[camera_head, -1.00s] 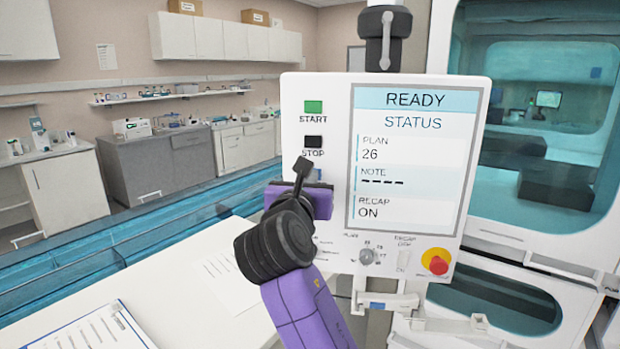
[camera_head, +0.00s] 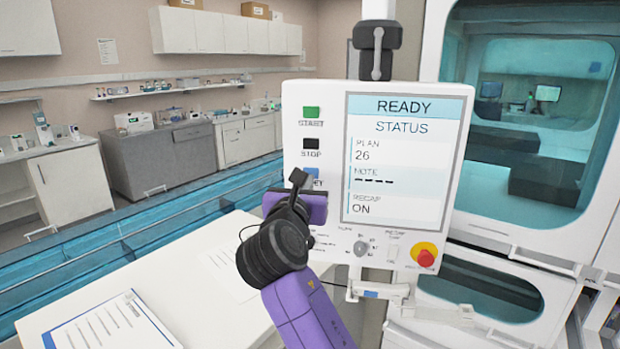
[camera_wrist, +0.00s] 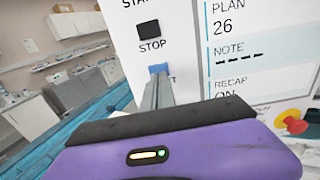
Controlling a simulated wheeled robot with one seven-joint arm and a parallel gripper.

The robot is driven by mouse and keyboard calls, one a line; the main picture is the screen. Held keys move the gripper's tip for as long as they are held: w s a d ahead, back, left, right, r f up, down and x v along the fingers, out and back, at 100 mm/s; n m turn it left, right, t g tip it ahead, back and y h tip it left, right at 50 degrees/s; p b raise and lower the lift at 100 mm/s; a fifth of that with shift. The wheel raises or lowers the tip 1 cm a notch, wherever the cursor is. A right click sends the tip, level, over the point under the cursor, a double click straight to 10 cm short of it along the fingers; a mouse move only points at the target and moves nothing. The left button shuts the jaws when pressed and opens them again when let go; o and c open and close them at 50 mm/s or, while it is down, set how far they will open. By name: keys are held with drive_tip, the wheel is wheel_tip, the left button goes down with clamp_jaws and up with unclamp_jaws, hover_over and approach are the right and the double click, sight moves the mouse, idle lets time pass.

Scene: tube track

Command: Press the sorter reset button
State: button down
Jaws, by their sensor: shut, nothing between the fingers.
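The blue reset button (camera_head: 312,173) is on the left part of the white control panel (camera_head: 330,228), below the black STOP button (camera_head: 311,144) and the green START button (camera_head: 312,112). Its label is partly covered by my gripper. My purple gripper (camera_head: 297,178) is shut and empty, its fingertips right beside the blue button in the head view. In the wrist view the grey fingers (camera_wrist: 157,88) point at the blue button (camera_wrist: 158,69) and cover its lower part. I cannot tell whether they touch it. The screen reads READY, PLAN 26, RECAP ON.
A red emergency knob (camera_head: 425,257) on yellow, a dial (camera_head: 361,248) and a switch sit low on the panel. A white table with a clipboard (camera_head: 108,322) lies below left. A blue glass-sided track (camera_head: 150,226) runs behind. A white-framed cabinet stands right.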

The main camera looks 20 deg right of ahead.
drive_tip(key=b+v, duration=0.2)
drive_tip(key=v, duration=0.8)
drive_tip(key=shift+a+b, duration=0.15)
drive_tip(key=shift+b, duration=0.25)
